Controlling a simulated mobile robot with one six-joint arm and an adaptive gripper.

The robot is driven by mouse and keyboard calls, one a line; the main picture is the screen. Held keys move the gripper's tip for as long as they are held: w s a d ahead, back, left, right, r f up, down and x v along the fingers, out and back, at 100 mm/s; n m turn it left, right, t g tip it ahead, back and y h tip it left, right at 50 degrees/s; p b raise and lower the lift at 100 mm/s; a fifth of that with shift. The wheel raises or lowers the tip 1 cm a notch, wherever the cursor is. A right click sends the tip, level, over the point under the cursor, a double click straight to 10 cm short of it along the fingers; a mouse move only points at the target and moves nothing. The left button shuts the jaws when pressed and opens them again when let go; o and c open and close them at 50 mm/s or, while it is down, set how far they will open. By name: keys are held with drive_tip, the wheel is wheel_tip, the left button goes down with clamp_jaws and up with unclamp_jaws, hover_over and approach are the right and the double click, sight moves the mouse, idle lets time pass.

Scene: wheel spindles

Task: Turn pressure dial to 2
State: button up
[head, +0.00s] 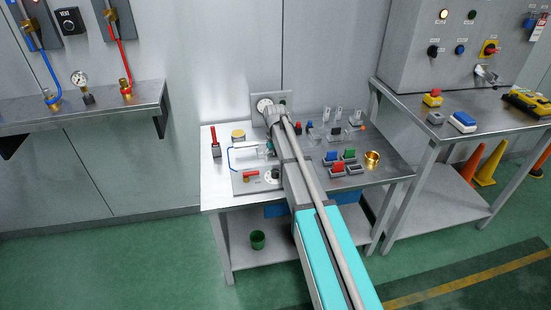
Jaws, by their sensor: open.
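My arm reaches over the middle of the metal table (216,190) from the lower right. My gripper (268,152) is open and small in view, low over the left half of the table, partly hidden by my arm. A grey panel (243,186) lies below it, with a red lever (251,174) and a dark round knob (272,175) near my arm. A round white gauge (264,104) stands upright on a plate at the table's back edge. I cannot tell which of these is the pressure dial, and no numbers are readable. No contact can be made out.
A red-handled lever (215,141) and a yellow-topped round part (238,135) stand at the table's left. Coloured blocks (338,167) and a brass cup (372,158) are at its right. A wall shelf (110,104) with a gauge (79,78) is left; a control cabinet (425,40) is right.

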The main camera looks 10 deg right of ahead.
sight(274, 171)
wheel_tip(274, 171, up, 7)
drive_tip(key=p, duration=0.7)
drive_tip(key=shift+r, duration=0.15)
idle(0.4)
idle(0.6)
drive_tip(key=m, duration=0.5)
drive_tip(key=f+m+b, duration=0.1)
drive_tip(key=m, duration=0.5)
drive_tip(key=w+f+m+b, duration=0.1)
drive_tip(key=m, duration=0.4)
drive_tip(key=shift+w+a+m+t, duration=0.1)
drive_tip(key=shift+m+t, duration=0.2)
drive_tip(key=shift+f, duration=0.1)
wheel_tip(274, 171, down, 14)
drive_tip(key=b, duration=1.3)
drive_tip(key=shift+r+b, duration=0.2)
drive_tip(key=shift+b, duration=0.2)
